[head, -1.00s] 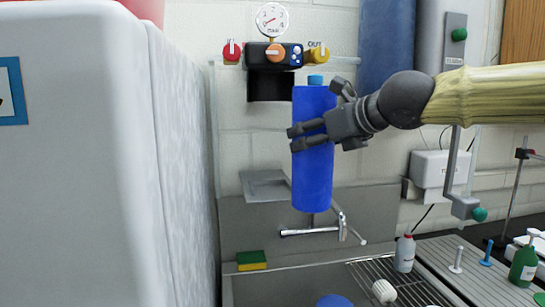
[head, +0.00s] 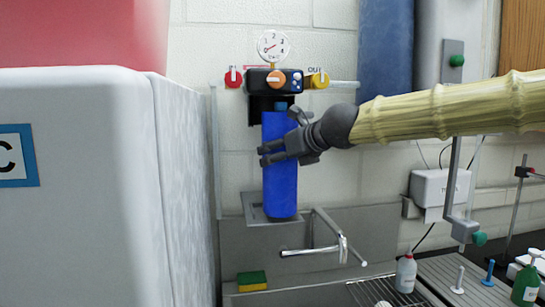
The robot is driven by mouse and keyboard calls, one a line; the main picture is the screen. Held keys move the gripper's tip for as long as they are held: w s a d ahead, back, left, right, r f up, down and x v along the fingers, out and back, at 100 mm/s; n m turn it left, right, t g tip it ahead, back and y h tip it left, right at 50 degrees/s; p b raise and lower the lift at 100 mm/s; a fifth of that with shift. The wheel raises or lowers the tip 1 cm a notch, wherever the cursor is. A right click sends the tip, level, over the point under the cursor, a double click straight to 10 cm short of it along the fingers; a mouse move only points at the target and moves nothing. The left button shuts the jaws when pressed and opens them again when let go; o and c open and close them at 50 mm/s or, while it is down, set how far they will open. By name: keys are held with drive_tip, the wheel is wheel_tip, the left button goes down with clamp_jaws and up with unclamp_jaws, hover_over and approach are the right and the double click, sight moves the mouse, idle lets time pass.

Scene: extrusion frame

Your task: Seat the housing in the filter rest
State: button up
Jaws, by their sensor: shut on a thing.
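The blue cylindrical housing (head: 281,189) is upright in front of the wall, with a blue neck at its top. My gripper (head: 268,154) is shut around its upper part from the right. The filter head (head: 263,80) is black, with a gauge above it, and is fixed to the wall. A black bracket hangs below the head, and the housing's top overlaps its lower right part. The filter rest appears to be the grey plate (head: 250,214) on the wall above the sink, directly behind the housing's bottom. I cannot tell whether the housing touches it.
A faucet (head: 335,248) stands just right of and below the housing. A large white cabinet (head: 90,190) fills the left side. A sponge (head: 252,281), a bottle (head: 405,273) and a drying rack (head: 375,290) are around the sink. A red valve (head: 233,78) flanks the head.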

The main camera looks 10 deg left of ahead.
drive_tip(key=shift+r+p+x, duration=0.15)
drive_tip(key=shift+r+x, duration=0.05)
drive_tip(key=shift+x, duration=0.75)
drive_tip(key=shift+r+p+x, duration=0.15)
drive_tip(key=shift+r+x, duration=0.05)
drive_tip(key=shift+x, duration=0.75)
drive_tip(key=shift+f, duration=0.4)
drive_tip(key=shift+a+f, duration=0.1)
drive_tip(key=shift+a, duration=0.05)
drive_tip(key=o, duration=1.5)
drive_tip(key=shift+c, duration=0.2)
